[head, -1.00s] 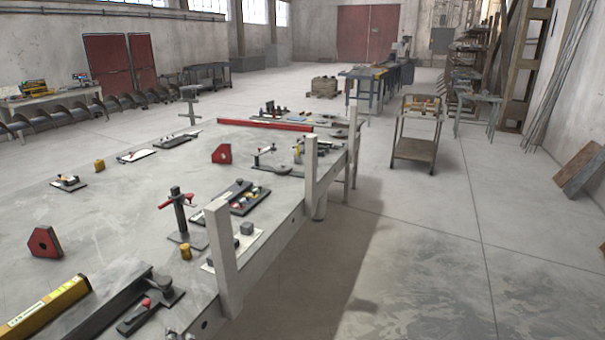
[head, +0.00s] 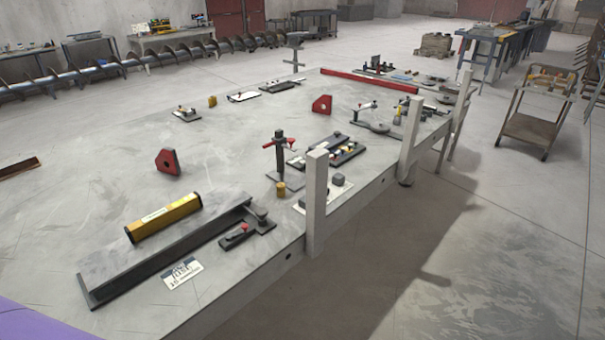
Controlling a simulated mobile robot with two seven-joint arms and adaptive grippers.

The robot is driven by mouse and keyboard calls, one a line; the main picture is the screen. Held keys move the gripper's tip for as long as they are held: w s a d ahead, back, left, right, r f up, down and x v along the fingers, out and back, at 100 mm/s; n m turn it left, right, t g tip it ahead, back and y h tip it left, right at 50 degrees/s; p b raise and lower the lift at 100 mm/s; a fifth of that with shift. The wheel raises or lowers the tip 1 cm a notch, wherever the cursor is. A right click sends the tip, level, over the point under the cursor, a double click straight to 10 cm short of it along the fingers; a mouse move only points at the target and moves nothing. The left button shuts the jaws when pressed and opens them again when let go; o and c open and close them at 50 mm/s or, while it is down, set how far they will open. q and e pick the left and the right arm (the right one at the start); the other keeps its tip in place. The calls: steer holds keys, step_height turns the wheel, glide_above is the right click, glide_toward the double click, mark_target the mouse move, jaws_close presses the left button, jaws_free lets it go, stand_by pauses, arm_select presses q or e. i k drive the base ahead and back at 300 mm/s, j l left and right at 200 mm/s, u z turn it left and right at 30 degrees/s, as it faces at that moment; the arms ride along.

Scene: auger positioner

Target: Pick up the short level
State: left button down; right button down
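The short level appears to be the yellow bar (head: 163,218) with a pale label. It lies on the near left part of the grey worktable (head: 215,150), behind a long dark steel angle piece (head: 165,255). It is fully visible, with nothing on top of it. A longer red bar (head: 385,84) lies toward the far edge of the table. Neither of my grippers shows in the head view.
A black clamp (head: 245,235) sits at the angle piece's right end, and a white card (head: 183,274) lies in front. A red block (head: 168,162) stands behind the yellow bar. White posts (head: 316,205) rise along the table's right edge. The left tabletop is mostly clear.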

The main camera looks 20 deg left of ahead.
mark_target(136, 232)
steer(key=u, duration=1.65)
steer(key=k+z, duration=0.2)
steer(key=i+j, duration=0.05)
steer(key=i, duration=0.05)
